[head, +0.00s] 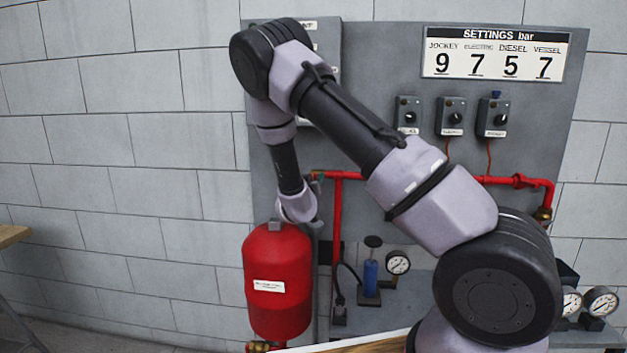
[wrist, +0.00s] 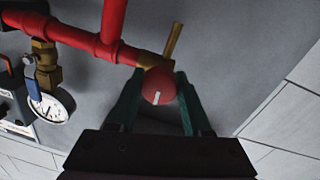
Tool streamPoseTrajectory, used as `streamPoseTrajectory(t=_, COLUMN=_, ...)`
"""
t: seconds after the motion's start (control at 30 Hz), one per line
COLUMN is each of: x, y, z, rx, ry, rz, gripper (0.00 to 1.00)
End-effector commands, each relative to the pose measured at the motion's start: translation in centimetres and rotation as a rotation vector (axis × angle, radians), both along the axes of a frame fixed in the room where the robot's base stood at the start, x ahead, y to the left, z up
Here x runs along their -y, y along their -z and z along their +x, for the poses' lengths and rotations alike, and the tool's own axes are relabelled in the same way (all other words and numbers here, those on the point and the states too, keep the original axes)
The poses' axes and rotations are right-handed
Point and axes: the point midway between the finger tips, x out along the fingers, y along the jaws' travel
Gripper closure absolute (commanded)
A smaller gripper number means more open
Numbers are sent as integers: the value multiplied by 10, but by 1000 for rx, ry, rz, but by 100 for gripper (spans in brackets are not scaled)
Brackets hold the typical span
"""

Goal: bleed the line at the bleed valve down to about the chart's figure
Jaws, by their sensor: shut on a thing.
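The bleed valve shows in the wrist view as a round red knob (wrist: 158,86) with a white mark, on a brass body (wrist: 150,60) at the end of a red pipe. My gripper (wrist: 160,92) has its two green fingers on either side of the knob and is shut on it. In the head view my arm hides the valve and the fingers. The settings chart (head: 495,54) reads jockey 9, electric 7, diesel 5, vessel 7, in bar. A gauge (wrist: 56,106) hangs from the pipe at left in the wrist view; its reading is too small to tell.
A red vessel (head: 278,283) stands below my wrist. Three switch boxes (head: 452,117) sit under the chart. A blue hand pump (head: 371,277) and a gauge (head: 398,263) stand on the shelf, with more gauges (head: 600,301) at right. A table edge (head: 12,236) shows at far left.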

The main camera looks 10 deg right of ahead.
Motion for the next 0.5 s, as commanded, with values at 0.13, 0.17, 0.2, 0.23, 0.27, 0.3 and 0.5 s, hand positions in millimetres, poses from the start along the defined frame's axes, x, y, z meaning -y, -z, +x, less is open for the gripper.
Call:
streamPoseTrajectory(t=0.13, x=-1, y=1, z=-1, rx=-47, ry=-2, rz=-144, gripper=100)
streamPoseTrajectory(t=0.17, x=-1, y=1, z=-1, rx=-53, ry=-2, rz=-164, gripper=100)
streamPoseTrajectory(t=0.2, x=-1, y=1, z=0, rx=-61, ry=-1, rz=-186, gripper=100)
streamPoseTrajectory(t=0.23, x=-1, y=1, z=0, rx=-64, ry=0, rz=-196, gripper=100)
streamPoseTrajectory(t=0.27, x=-1, y=1, z=0, rx=-67, ry=0, rz=-204, gripper=100)
streamPoseTrajectory(t=0.3, x=0, y=1, z=0, rx=-69, ry=0, rz=-208, gripper=100)
streamPoseTrajectory(t=0.5, x=0, y=1, z=0, rx=-68, ry=1, rz=-207, gripper=100)
